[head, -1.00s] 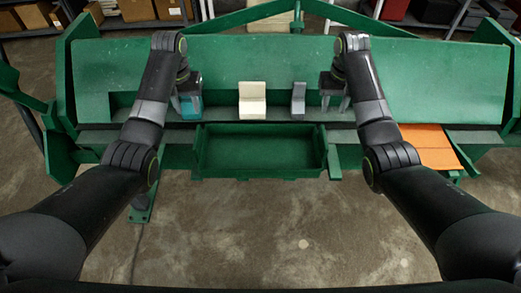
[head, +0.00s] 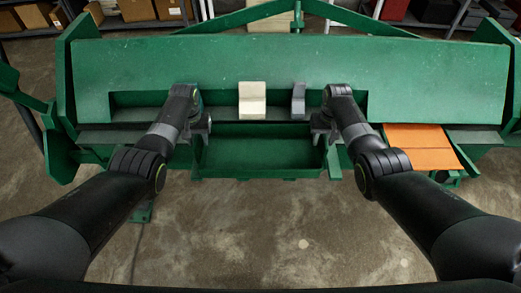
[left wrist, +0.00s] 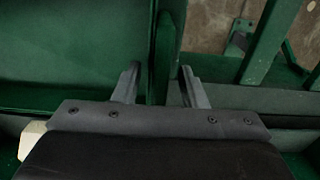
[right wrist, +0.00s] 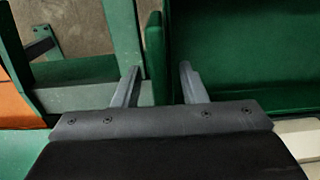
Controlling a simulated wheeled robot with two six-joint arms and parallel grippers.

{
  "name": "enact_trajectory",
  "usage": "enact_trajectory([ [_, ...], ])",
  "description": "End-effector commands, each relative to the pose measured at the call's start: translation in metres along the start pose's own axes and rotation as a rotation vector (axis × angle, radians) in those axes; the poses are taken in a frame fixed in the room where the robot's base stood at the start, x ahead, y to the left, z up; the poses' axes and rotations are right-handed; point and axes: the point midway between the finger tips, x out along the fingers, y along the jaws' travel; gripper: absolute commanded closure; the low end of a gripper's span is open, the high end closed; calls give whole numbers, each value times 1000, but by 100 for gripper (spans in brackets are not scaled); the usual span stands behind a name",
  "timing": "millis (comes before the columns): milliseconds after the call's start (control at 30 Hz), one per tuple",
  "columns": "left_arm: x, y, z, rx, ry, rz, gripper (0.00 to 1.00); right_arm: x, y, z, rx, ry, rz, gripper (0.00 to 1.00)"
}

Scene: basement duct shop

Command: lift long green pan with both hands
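The long green pan (head: 258,167) sits at the front middle of the green machine, with a shallow open inside. My left gripper (head: 196,140) is at its left end. In the left wrist view its two fingers (left wrist: 158,85) are apart, one on each side of the pan's upright end wall (left wrist: 166,50). My right gripper (head: 326,137) is at the pan's right end. In the right wrist view its fingers (right wrist: 160,85) are also apart, with the other end wall (right wrist: 157,50) between them. Neither gripper is closed on the wall.
A cream block (head: 252,100) and a grey block (head: 298,100) stand on the ledge behind the pan. An orange panel (head: 420,148) lies to the right of my right arm. Concrete floor (head: 250,230) is open in front. The sloped green sheet (head: 270,62) rises behind.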

Motion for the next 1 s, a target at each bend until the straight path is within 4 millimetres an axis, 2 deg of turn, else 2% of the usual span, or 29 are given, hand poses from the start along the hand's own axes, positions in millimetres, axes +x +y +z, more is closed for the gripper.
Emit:
enact_trajectory([
  [467, 6, 0, 0, 0, 0, 0, 62, 6, 0, 0, -1, 0, 0, 62],
  [767, 6, -1, 0, -1, 0, -2, 100, 6, 1, 0, 0, 0, 2, 100],
  [1000, 6, -4, 0, -2, -1, -7, 100, 6, 4, 0, 2, -1, 7, 100],
])
